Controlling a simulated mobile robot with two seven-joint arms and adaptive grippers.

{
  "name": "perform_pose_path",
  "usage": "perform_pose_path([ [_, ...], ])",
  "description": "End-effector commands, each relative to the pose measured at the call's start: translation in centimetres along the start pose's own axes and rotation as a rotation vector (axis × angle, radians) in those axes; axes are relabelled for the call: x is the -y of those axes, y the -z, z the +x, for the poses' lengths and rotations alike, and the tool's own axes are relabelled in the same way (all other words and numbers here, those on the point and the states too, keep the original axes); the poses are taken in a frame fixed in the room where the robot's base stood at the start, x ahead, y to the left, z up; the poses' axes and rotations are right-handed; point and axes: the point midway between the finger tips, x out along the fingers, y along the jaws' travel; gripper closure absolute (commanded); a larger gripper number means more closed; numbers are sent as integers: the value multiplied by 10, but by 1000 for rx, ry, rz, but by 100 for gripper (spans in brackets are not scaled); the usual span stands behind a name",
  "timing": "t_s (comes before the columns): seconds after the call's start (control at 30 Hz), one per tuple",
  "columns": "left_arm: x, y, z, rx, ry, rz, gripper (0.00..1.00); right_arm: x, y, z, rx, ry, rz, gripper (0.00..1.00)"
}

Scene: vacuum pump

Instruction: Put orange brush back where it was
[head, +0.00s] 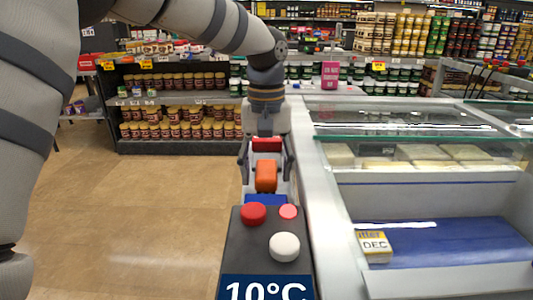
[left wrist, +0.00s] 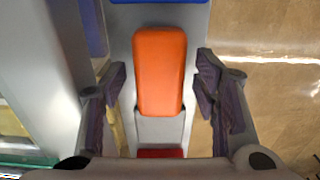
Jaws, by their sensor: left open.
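The orange brush (head: 266,176) lies on a narrow grey ledge beside the display case, between a red piece (head: 266,145) and a blue piece (head: 265,200). In the left wrist view the brush (left wrist: 160,70) shows as a rounded orange block, long side pointing away from the gripper. My left gripper (head: 266,181) reaches down over the ledge and is open, one finger on each side of the brush. In the left wrist view the gripper's fingers (left wrist: 162,80) show gaps to the brush on both sides. My right gripper is not in view.
A dark control box (head: 265,240) with red and white buttons and a "10°C" label stands in front. A glass-covered display case (head: 430,190) fills the right; a small yellow box (head: 375,245) lies inside. Shelves of jars (head: 175,110) stand behind. The floor (head: 150,210) at left is clear.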

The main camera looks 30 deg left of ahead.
Motion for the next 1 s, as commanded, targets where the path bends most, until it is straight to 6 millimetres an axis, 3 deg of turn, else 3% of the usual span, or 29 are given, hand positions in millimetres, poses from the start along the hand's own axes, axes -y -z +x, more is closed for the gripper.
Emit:
perform_pose_path([
  [0.2, -1, 1, -61, -7, -3, 0, 44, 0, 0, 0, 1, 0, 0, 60],
  [0.4, 0, 1, -100, -1, 0, -1, 44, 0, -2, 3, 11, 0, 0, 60],
  [0.57, 0, 0, -110, 0, 0, 1, 44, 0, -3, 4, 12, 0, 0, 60],
  [1.0, 0, 0, -111, 0, -1, 1, 44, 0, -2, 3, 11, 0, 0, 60],
])
